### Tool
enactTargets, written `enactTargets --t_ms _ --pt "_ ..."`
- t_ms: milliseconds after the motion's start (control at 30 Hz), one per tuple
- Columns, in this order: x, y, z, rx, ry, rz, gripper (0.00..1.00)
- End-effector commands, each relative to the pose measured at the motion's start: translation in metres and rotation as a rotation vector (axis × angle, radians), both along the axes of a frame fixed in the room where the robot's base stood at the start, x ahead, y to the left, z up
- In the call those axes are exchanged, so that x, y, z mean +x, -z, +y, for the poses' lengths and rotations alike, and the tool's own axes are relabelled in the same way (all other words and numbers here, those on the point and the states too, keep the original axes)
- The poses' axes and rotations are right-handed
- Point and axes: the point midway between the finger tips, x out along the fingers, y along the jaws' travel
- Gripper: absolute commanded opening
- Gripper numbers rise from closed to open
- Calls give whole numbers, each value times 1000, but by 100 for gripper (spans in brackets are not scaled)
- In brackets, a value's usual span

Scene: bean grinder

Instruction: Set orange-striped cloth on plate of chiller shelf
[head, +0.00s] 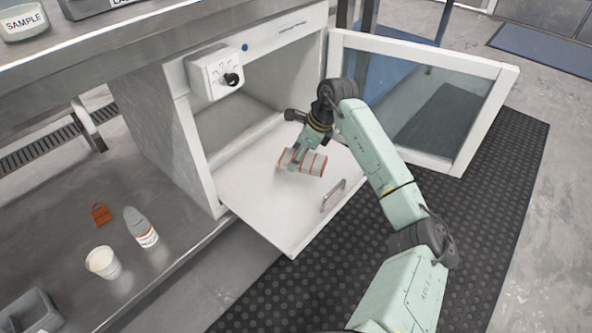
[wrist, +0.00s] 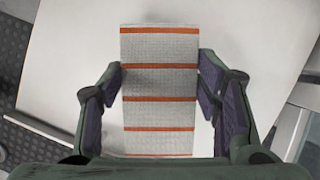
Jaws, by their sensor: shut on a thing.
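The orange-striped cloth (head: 314,164) is a pale, folded roll-like piece with orange bands. It is over the pulled-out white plate (head: 258,205) of the chiller (head: 262,60). My gripper (head: 294,158) is shut on the cloth. In the wrist view the cloth (wrist: 160,85) lies between the two fingers (wrist: 160,92), with the white plate (wrist: 75,70) behind it. I cannot tell whether the cloth touches the plate or hangs slightly above it.
The chiller's glass door (head: 432,95) stands open at the right. The plate has a metal handle (head: 334,195) near its front edge. A bottle (head: 142,228), a white cup (head: 102,262) and an orange-brown item (head: 101,214) stand on the lower shelf at left. A black mat (head: 470,235) covers the floor.

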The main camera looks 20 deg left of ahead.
Motion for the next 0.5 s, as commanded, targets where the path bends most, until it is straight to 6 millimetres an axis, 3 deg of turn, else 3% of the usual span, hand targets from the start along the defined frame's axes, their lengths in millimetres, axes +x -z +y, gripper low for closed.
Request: enactTargets --t_ms 100,267,500 --pt "0 21 0 1 1 2 30" --pt "0 32 0 0 0 0 30" --pt "-1 64 0 2 0 1 30"
